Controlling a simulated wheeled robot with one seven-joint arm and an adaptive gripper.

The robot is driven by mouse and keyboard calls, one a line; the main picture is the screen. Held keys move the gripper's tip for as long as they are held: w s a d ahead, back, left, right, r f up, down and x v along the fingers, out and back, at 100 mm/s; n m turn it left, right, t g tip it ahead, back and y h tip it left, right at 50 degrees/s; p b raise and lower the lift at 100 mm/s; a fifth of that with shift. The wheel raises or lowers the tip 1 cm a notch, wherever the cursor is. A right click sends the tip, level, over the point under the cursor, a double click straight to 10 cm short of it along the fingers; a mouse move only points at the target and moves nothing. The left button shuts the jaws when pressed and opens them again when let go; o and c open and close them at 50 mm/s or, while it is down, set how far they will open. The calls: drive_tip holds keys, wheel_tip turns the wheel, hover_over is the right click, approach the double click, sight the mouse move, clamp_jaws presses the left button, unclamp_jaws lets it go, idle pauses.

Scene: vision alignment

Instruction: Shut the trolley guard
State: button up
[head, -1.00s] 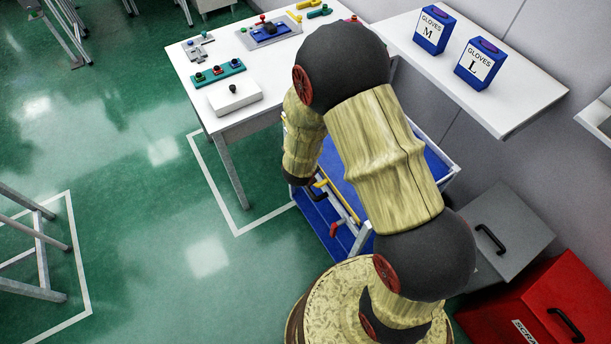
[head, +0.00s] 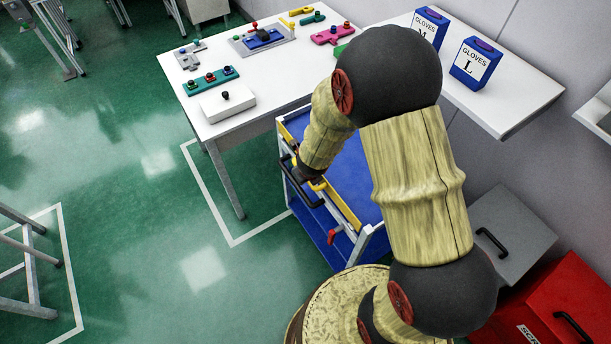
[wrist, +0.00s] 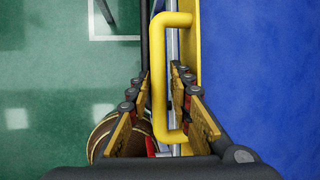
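The trolley (head: 376,238) has a blue top deck, a lower blue shelf and a pale frame. Its yellow guard (head: 345,211) runs along the left side of the deck, partly hidden by my arm. In the wrist view, the guard's yellow U-shaped handle (wrist: 159,75) stands out from the yellow strip beside the blue deck (wrist: 260,90). My gripper (wrist: 160,75) is open, with one finger on each side of the handle bar and gaps visible. In the head view, my gripper (head: 312,176) is at the trolley's left side, its fingers mostly hidden.
A red lever (head: 332,237) is on the trolley's near left side, beside a black handle (head: 303,192). A white table (head: 262,110) with fixtures stands behind. A shelf with glove boxes (head: 475,62) is at right; grey and red bins (head: 545,310) stand below.

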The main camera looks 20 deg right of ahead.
drive_tip(key=v, duration=0.7)
drive_tip(key=shift+r, duration=0.15)
idle(0.4)
drive_tip(key=shift+s, duration=0.15)
idle(0.4)
